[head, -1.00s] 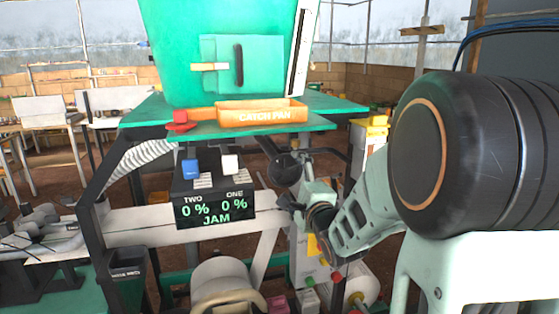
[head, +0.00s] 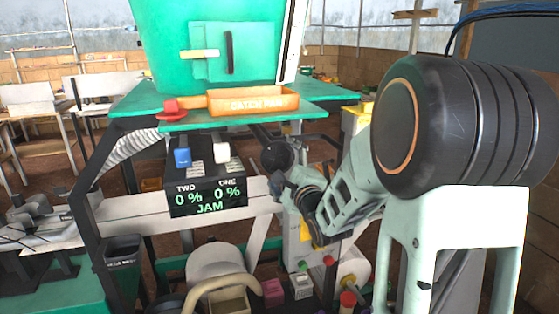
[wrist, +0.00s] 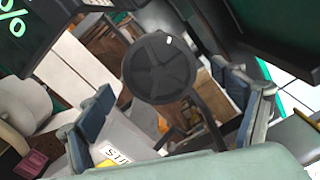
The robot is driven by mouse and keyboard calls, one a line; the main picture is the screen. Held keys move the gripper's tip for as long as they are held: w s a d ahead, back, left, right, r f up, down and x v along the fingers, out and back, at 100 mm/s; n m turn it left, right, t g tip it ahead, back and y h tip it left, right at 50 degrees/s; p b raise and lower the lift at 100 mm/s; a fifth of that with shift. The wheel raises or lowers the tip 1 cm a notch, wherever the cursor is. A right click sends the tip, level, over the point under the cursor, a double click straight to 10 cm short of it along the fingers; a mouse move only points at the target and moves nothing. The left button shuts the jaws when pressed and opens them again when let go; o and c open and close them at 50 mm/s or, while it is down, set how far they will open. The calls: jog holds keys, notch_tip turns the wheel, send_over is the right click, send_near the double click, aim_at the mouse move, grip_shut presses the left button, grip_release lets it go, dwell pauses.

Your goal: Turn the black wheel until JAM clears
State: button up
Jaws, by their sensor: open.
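The black wheel (head: 277,155) sits under the right end of the green table, to the right of the display box. In the wrist view the wheel (wrist: 159,68) is a round spoked disc with a small light mark near its upper right. My gripper (wrist: 172,125) is open, its two fingers spread below and on either side of the wheel, with nothing seen between them. In the head view my gripper (head: 279,186) is just below the wheel; I cannot tell whether it touches. The display (head: 208,197) reads TWO 0 %, ONE 0 % and JAM.
An orange catch pan (head: 253,103) and a red button (head: 170,107) are on the green table (head: 318,113) above. A blue switch (head: 182,156) and a white switch (head: 222,152) top the display box. A dark bin (head: 123,252) stands lower left.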

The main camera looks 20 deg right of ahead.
jog(key=shift+w, duration=1.15)
jog(key=c, duration=1.2)
jog(key=shift+o, duration=0.2)
jog(key=shift+f+b, duration=0.1)
jog(key=shift+b, duration=0.25)
jog(key=shift+a+n+b, duration=0.1)
jog(key=shift+n+b, duration=0.45)
jog(key=shift+n, duration=0.15)
jog(key=n+b, duration=0.4)
jog(key=n, duration=0.1)
jog(key=o, duration=1.2)
jog(key=shift+c, duration=0.2)
